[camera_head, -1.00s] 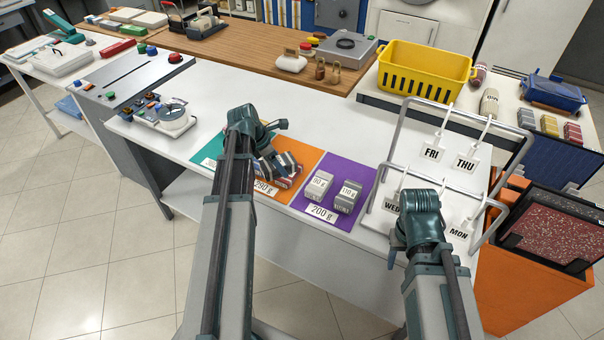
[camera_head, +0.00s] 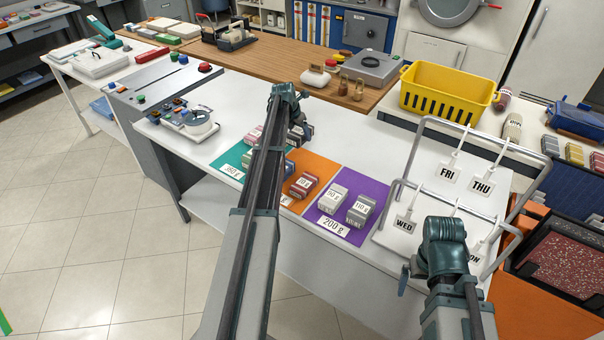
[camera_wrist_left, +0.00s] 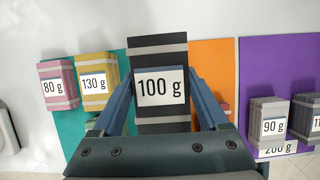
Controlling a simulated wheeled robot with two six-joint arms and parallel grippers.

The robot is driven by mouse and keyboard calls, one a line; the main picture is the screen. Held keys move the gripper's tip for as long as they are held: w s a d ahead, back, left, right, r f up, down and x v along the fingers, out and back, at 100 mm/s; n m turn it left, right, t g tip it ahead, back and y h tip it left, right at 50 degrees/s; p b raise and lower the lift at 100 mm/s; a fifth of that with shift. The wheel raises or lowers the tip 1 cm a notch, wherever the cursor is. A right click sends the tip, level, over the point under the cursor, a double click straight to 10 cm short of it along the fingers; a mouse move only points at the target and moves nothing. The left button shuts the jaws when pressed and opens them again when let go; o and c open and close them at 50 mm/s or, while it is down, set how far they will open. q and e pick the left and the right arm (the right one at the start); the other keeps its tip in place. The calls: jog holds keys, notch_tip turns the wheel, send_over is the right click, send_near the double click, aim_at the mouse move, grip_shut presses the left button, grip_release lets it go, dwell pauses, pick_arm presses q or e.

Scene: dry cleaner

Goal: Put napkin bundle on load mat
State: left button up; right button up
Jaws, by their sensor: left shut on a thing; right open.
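My left gripper (camera_wrist_left: 163,95) is shut on a dark napkin bundle (camera_wrist_left: 158,50) with grey bands and a 100 g tag. In the head view the dark bundle (camera_head: 301,132) is partly behind my left arm. In the wrist view it overlaps the teal mat (camera_wrist_left: 70,135) and orange mat (camera_wrist_left: 213,58). The purple mat (camera_head: 328,205), tagged 200 g, holds grey bundles tagged 90 g (camera_head: 333,197) and 110 g (camera_head: 361,209). My right gripper (camera_head: 406,276) is empty by the rack.
A metal rack (camera_head: 412,160) with hanging weekday tags stands right of the purple mat. A yellow basket (camera_head: 447,95) is behind it. A scale-like device (camera_head: 187,121) sits left of the mats. The white counter behind the mats has free room.

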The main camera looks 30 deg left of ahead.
aim_at(302, 156)
pick_arm(q)
jog(key=shift+w+a, duration=0.15)
jog(key=shift+w, duration=0.15)
notch_tip(302, 156, down, 10)
jog(key=b, duration=1)
jog(key=shift+f, duration=0.15)
jog(key=shift+s, duration=0.1)
jog(key=o, duration=1.5)
jog(key=shift+c, duration=0.2)
